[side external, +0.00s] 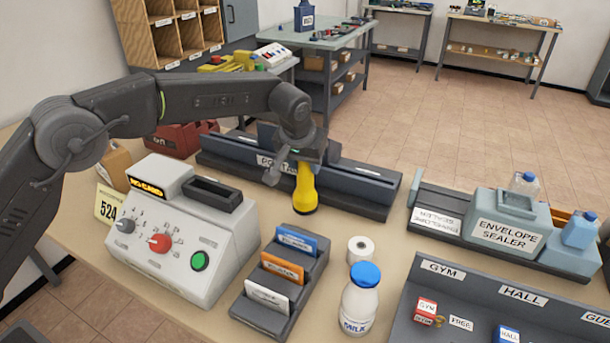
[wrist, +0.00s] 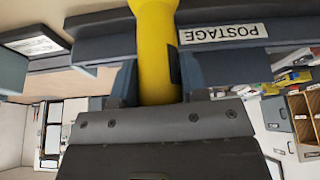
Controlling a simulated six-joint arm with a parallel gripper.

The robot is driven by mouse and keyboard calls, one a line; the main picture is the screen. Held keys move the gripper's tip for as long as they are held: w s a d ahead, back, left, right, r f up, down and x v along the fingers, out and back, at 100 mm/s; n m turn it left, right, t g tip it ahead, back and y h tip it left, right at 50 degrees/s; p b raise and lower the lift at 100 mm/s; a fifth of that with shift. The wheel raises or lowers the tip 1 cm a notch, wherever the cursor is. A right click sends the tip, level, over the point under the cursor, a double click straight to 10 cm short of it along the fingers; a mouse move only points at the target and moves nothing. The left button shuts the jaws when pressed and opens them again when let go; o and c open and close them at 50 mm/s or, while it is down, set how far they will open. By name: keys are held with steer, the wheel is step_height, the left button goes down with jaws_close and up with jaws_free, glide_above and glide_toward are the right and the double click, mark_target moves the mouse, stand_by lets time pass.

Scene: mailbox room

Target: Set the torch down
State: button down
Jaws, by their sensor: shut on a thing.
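A yellow torch (side external: 305,188) hangs roughly upright below my gripper (side external: 297,165) in the side external view. Its wider dark-rimmed end points down, close to the table in front of the dark postage rack (side external: 350,187). I cannot tell whether its lower end touches the table. In the wrist view the torch (wrist: 156,50) lies between the two fingers of my gripper (wrist: 158,82), which is shut on it. The rack's POSTAGE label (wrist: 222,33) shows beside the torch there.
A white machine (side external: 180,235) with knobs stands at the left. A card holder (side external: 280,285), a paper roll (side external: 361,249) and a milk bottle (side external: 360,300) stand in front. The envelope sealer (side external: 510,232) is at the right. Bare table (side external: 395,243) shows between the roll and sealer.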

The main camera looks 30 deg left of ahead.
mark_target(305, 176)
steer(key=shift+f, duration=2.05)
steer(key=c, duration=0.7)
jaws_free()
steer(key=shift+o, duration=0.2)
steer(key=v, duration=1.2)
steer(key=shift+r, duration=0.25)
